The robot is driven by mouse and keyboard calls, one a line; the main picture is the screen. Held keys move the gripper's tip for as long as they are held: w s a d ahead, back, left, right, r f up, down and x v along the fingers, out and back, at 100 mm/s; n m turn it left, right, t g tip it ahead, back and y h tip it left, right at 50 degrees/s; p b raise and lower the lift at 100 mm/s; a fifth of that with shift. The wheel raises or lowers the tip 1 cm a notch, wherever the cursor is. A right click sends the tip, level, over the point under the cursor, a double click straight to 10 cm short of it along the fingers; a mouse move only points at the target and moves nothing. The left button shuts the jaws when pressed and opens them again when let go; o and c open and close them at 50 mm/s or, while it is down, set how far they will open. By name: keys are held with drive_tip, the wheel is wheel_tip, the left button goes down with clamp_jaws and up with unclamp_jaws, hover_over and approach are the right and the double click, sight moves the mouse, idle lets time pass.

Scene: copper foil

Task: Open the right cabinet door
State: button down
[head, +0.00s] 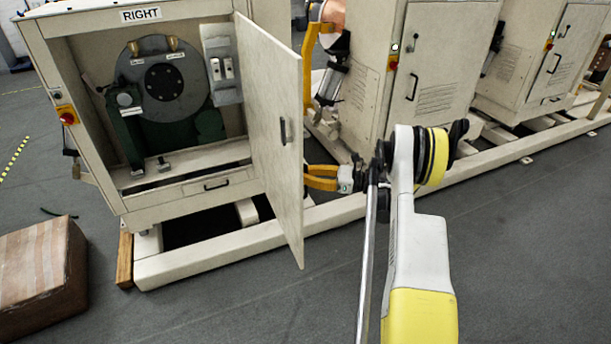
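The cabinet (95,24) labelled RIGHT stands at the upper left. Its door (270,110) is hinged on the right side of the opening and stands wide open, swung out toward the camera. The door handle (283,131) is on the door face turned to the left. My gripper (312,177), with orange-yellow fingers, is just right of the door's free edge, on the door's other side. The fingertips seem partly hidden by the door, so I cannot tell whether they touch it or how far apart they are.
Inside the cabinet a dark round disc (163,82) shows. A cardboard box (42,273) lies on the floor at lower left. A pale base beam (215,250) runs below the cabinets. More cabinets (430,65) stand to the right.

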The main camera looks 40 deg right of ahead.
drive_tip(key=shift+s+d+f, duration=0.15)
drive_tip(key=c, duration=1.5)
unclamp_jaws()
drive_tip(key=shift+o, duration=0.2)
drive_tip(key=v, duration=1.2)
drive_tip(key=shift+s, duration=0.1)
